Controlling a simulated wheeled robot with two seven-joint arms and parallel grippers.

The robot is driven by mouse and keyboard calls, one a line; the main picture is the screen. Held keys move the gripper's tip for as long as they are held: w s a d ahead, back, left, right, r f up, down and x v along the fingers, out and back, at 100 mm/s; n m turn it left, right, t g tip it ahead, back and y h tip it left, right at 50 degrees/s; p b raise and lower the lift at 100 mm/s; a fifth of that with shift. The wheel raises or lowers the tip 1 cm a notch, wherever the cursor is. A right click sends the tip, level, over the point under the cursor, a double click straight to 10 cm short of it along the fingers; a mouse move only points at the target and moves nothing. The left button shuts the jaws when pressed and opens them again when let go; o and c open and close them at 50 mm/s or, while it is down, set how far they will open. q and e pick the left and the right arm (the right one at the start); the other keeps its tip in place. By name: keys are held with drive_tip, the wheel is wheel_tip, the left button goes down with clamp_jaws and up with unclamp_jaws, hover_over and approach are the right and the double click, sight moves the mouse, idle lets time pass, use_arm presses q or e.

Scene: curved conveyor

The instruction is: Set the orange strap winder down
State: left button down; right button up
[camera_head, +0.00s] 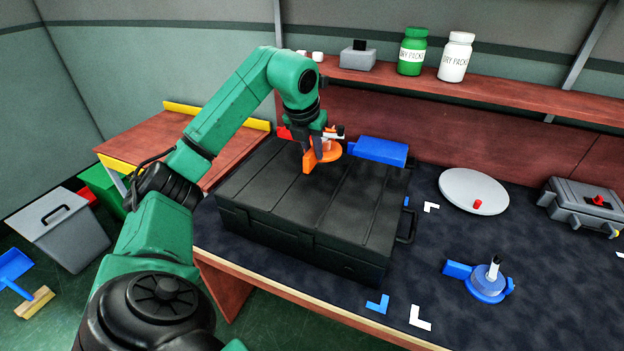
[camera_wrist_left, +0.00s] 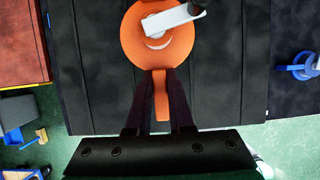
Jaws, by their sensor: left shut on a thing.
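The orange strap winder (camera_head: 330,151) has a round disc, a flat handle and a pale crank with a dark knob. It is over the far part of the closed black case (camera_head: 290,205). My left gripper (camera_head: 315,150) is shut on its handle from above. In the left wrist view the orange strap winder (camera_wrist_left: 129,48) fills the top middle, its handle between the two dark fingers of my left gripper (camera_wrist_left: 160,78). I cannot tell whether the winder touches the case lid. My right gripper is not in view.
A blue winder (camera_head: 486,284) stands on the dark table mat at right, near white and blue corner marks. A grey disc (camera_head: 473,191) and a grey toolbox (camera_head: 588,205) lie behind it. A blue box (camera_head: 378,151) is at the case's far edge. A shelf (camera_head: 460,87) runs along the back.

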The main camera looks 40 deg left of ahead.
use_arm(q)
wheel_tip(320, 180, down, 7)
drive_tip(key=shift+r, duration=0.1)
drive_tip(key=shift+f, duration=0.35)
drive_tip(key=shift+a, duration=0.1)
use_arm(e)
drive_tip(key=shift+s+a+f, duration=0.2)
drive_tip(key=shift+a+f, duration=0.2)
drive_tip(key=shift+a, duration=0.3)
use_arm(q)
drive_tip(key=shift+b, duration=0.3)
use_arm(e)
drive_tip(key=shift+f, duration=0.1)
use_arm(q)
drive_tip(key=c, duration=0.8)
unclamp_jaws()
drive_tip(key=shift+f, duration=0.1)
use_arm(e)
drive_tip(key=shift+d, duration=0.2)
